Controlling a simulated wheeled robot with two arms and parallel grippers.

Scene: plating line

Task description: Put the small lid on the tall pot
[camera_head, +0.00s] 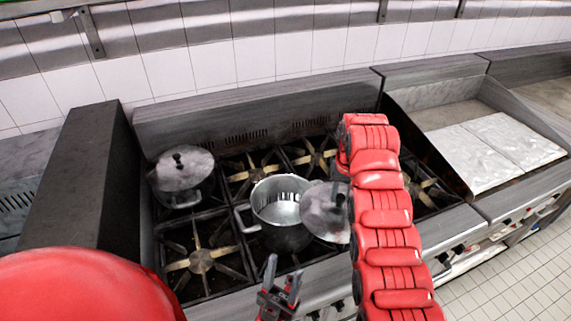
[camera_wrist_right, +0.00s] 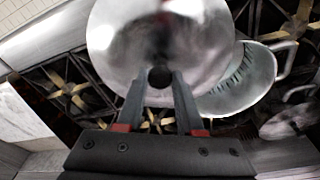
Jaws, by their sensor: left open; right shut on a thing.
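An open metal pot (camera_head: 258,218) with side handles stands on the stove; its inside is visible and empty. The small round metal lid (camera_head: 322,215) is held by its dark knob in my right gripper (camera_wrist_right: 159,78), which is shut on it. In the head view the lid is beside the pot's right side, overlapping its edge in the picture. In the right wrist view the lid (camera_wrist_right: 120,45) partly covers the pot (camera_wrist_right: 262,75). I cannot tell the lid's height above the stove. My left gripper (camera_head: 281,276) is open and empty in front of the pot.
A second pot with a lid on it (camera_head: 182,168) stands on the back left burner. Black grates with brass burners (camera_head: 202,260) lie around the pots. A griddle (camera_head: 495,150) is at the right. A dark side wall (camera_head: 85,180) bounds the stove at left.

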